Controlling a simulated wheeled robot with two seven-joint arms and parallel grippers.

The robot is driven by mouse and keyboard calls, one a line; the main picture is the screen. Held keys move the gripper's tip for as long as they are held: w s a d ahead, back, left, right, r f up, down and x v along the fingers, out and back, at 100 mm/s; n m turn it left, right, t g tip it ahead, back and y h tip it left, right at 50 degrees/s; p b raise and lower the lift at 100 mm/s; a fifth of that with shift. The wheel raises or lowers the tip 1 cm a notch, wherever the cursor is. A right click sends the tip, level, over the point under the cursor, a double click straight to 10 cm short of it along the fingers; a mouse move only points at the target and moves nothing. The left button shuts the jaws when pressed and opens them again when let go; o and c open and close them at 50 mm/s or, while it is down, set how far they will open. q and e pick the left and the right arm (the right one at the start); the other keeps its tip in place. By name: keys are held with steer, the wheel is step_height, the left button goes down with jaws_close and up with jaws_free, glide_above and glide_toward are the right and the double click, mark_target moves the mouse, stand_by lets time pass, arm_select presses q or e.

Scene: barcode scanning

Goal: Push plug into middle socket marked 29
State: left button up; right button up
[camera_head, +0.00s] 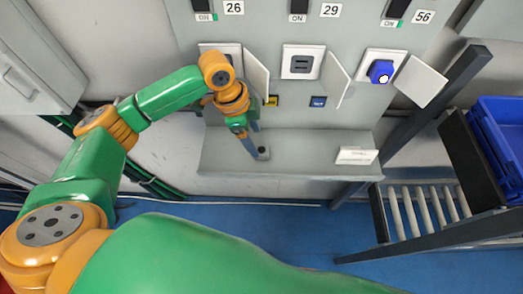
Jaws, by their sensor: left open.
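The middle socket (301,62) is a white square plate under the label 29 (330,10), with its white flap swung open to the right. No plug is seen in it. A blue plug (380,72) sits at the right socket, under the label 56. My left gripper (258,145) points down over the grey shelf, below and left of the middle socket. It is open, and I see nothing held in it. My right gripper is out of view.
The left socket (232,50), under label 26, is partly covered by my left arm. Its flap (256,76) and the right flap (420,82) stick out. The grey shelf (310,150) bears a small white sign (356,155). A roller rack and blue crate (496,140) stand at right.

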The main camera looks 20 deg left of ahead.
mark_target(261, 150)
arm_select(q)
steer(key=x, duration=0.5)
steer(key=shift+d+p, duration=0.15)
steer(key=shift+p, duration=0.2)
steer(key=shift+s, duration=0.1)
jaws_close()
